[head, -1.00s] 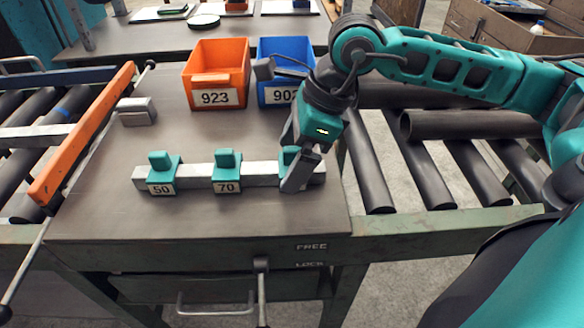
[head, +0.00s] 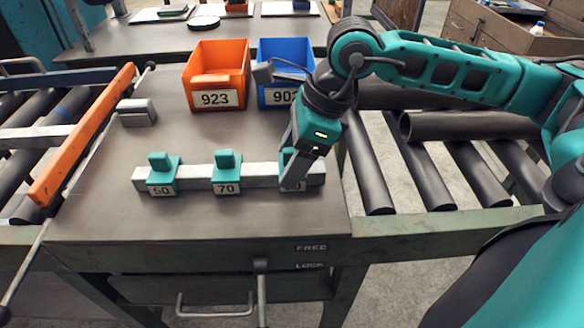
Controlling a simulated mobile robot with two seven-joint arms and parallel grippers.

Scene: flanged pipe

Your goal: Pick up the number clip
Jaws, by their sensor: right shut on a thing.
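A grey bar (head: 250,171) lies on the table and carries teal number clips. The clip marked 50 (head: 162,170) sits at its left part and the clip marked 70 (head: 227,168) near its middle. A third clip (head: 287,186) sits near the right end, mostly hidden behind my right gripper, and its number is covered. My right gripper (head: 292,180) points down at the bar's right part and is shut on this third clip. The clip still appears to be at the bar. My left gripper is not in view.
An orange bin marked 923 (head: 215,98) and a blue bin (head: 280,94) stand behind the bar. A grey block (head: 136,113) lies at the left near an orange rail (head: 85,135). Rollers (head: 430,170) flank the table, whose front part is clear.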

